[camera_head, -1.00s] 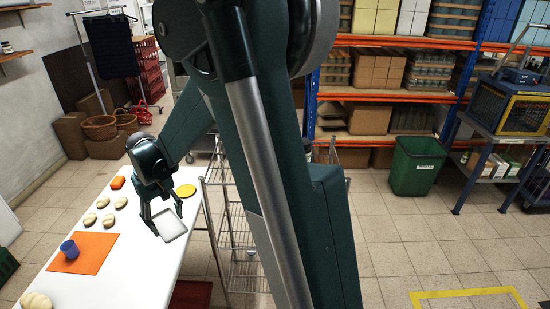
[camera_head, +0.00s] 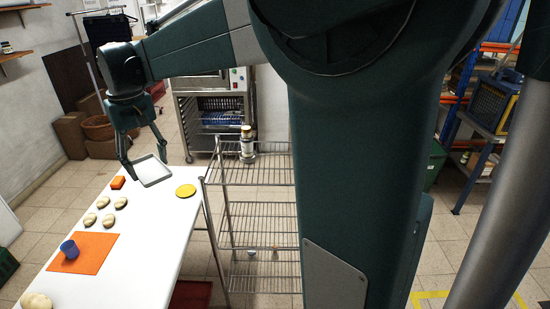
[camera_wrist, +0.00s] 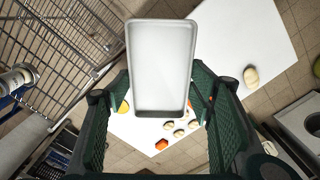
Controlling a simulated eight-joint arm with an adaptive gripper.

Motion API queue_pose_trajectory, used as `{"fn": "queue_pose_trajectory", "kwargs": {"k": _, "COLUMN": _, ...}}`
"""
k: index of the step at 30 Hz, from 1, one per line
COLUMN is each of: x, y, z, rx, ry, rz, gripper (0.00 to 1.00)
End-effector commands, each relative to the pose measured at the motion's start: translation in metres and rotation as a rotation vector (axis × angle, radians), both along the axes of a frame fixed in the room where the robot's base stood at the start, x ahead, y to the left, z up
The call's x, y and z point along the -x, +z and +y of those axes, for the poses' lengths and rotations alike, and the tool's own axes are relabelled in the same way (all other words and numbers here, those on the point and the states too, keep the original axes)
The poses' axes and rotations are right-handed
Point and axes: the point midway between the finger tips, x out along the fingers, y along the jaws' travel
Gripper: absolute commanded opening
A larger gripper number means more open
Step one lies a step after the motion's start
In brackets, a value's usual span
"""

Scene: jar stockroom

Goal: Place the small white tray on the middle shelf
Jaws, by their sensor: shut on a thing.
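The small white tray (camera_head: 152,171) is held in the air above the far end of the white table. My gripper (camera_head: 143,166) is shut on the tray near its edge. In the wrist view the tray (camera_wrist: 161,66) sits between the fingers, its open side facing the camera. The wire shelf rack (camera_head: 252,215) stands just right of the table with several levels. Its middle shelf (camera_head: 262,217) looks empty where it shows. My arm hides the rack's right part.
The table (camera_head: 130,262) carries bread rolls (camera_head: 106,220), an orange mat (camera_head: 82,252) with a blue cup (camera_head: 69,249), an orange block (camera_head: 118,183) and a yellow disc (camera_head: 186,190). A jar (camera_head: 247,141) stands on the rack's top shelf.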

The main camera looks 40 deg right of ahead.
Motion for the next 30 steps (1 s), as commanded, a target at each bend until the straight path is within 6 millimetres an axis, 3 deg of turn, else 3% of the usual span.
{"fn": "queue_pose_trajectory", "kwargs": {"k": 5, "x": -0.001, "y": 0.023, "z": -0.002, "rx": 0.000, "ry": -0.004, "rz": 0.000, "gripper": 0.38}}
{"fn": "queue_pose_trajectory", "kwargs": {"k": 14, "x": -0.015, "y": 0.024, "z": -0.047, "rx": 0.000, "ry": -0.079, "rz": 0.000, "gripper": 0.38}}
{"fn": "queue_pose_trajectory", "kwargs": {"k": 20, "x": -0.025, "y": 0.026, "z": -0.092, "rx": 0.000, "ry": -0.152, "rz": 0.000, "gripper": 0.38}}
{"fn": "queue_pose_trajectory", "kwargs": {"k": 30, "x": -0.037, "y": 0.029, "z": -0.186, "rx": 0.000, "ry": -0.300, "rz": 0.000, "gripper": 0.38}}
